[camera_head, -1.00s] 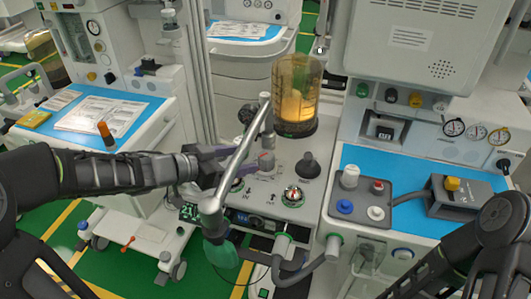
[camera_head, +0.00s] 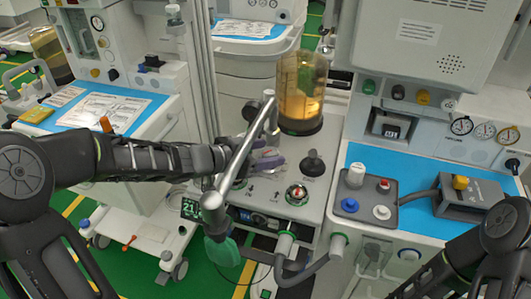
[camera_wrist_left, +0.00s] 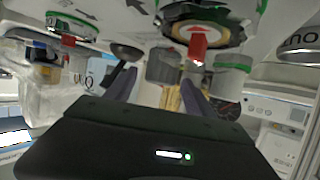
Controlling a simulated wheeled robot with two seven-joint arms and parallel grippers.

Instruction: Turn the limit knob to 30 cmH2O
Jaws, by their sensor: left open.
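My left gripper (camera_head: 274,160) is open, its purple fingers over the console top behind the slanted metal bar. A small grey knob with a red mark (camera_head: 269,153) is at the fingers, mostly hidden by them; I cannot tell whether they touch it. In the left wrist view, the two fingers (camera_wrist_left: 158,92) are spread apart, with a red pointer (camera_wrist_left: 197,46) and grey cylindrical parts just beyond them. No scale value is readable. My right gripper is out of view; only part of the right arm shows at lower right.
The metal bar (camera_head: 238,158) crosses close to my left gripper. A clear canister (camera_head: 301,98) stands behind it. A black knob (camera_head: 313,163) and a red-centred round valve (camera_head: 297,194) lie to the right. A blue-topped surface (camera_head: 408,178) holds grey boxes.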

